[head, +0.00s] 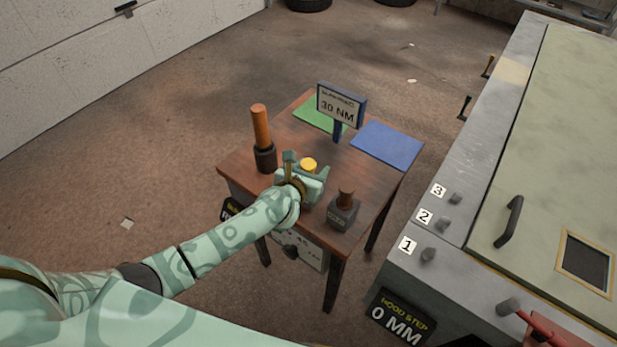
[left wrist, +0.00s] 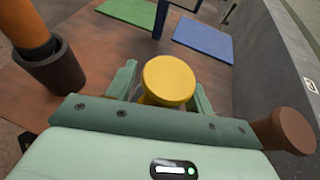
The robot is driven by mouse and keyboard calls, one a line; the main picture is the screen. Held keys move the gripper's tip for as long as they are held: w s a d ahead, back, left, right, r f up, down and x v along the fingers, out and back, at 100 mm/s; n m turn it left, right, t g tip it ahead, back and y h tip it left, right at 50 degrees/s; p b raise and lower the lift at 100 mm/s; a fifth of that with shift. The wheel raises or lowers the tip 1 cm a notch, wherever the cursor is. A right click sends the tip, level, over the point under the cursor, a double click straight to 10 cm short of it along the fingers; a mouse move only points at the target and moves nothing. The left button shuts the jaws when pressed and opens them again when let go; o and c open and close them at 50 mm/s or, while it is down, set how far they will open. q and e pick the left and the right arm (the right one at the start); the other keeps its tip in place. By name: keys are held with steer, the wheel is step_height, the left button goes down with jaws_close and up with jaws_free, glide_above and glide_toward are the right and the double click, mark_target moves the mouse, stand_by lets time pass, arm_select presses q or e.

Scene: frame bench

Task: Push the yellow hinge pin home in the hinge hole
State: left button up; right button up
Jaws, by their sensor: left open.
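The yellow hinge pin (head: 308,164) shows its round head at the small wooden table, beside my left gripper (head: 306,176). In the left wrist view, the pin (left wrist: 168,79) has a wide flat head and stands between the two fingers of my left gripper (left wrist: 163,95). The fingers are open, one on each side. I cannot tell whether either touches the pin. The pin's lower part is hidden behind the gripper body. I cannot make out the hinge hole. My right gripper is not in view.
A large grey bench (head: 471,185) with numbered knobs stands right.

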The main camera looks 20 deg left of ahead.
arm_select(q)
jaws_close()
steer(key=shift+r, duration=0.1)
